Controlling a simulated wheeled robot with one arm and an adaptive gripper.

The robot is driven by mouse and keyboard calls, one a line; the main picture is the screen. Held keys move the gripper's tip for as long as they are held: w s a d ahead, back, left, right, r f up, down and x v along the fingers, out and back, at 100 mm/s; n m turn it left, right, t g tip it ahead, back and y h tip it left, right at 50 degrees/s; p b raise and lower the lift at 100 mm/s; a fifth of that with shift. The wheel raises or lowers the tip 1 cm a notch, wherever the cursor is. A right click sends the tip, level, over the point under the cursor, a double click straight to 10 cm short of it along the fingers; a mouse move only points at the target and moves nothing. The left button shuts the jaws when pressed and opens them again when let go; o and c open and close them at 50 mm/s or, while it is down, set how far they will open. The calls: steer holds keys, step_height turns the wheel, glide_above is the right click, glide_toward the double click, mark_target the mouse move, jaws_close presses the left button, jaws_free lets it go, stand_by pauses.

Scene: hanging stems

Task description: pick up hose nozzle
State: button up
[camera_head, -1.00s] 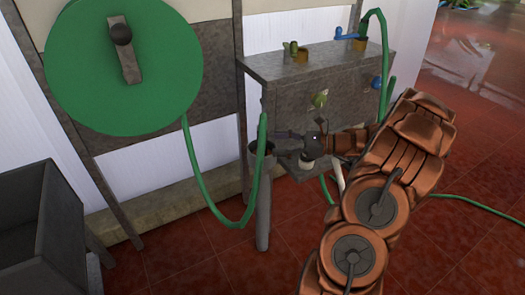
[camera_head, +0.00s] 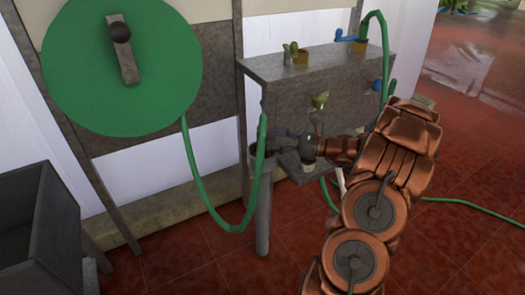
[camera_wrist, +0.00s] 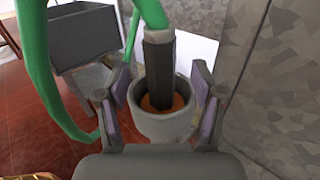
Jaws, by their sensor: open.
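The hose nozzle (camera_wrist: 158,70) is a dark upright cylinder with a pale collar where the green hose meets it. Its lower end sits inside a grey round cup (camera_wrist: 165,122) with an orange-brown interior. My gripper (camera_wrist: 160,92) is open, with one finger on each side of the nozzle and cup; I cannot tell whether either finger touches. In the head view my gripper (camera_head: 276,143) is at the cup on top of the grey post (camera_head: 263,215). The nozzle itself is mostly hidden there; only the green hose (camera_head: 262,130) shows dropping to it.
A large green reel (camera_head: 125,70) hangs at the left, its hose looping down to the cup. A grey cabinet (camera_head: 325,65) with taps and a small potted cactus stands just behind my gripper. A dark grey bin (camera_head: 40,225) is at lower left. Red tiled floor lies open at right.

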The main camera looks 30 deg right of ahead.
mark_target(262, 137)
steer(key=shift+b+x, duration=0.55)
steer(key=shift+x, duration=1.85)
steer(key=shift+r, duration=0.1)
steer(key=c, duration=1.2)
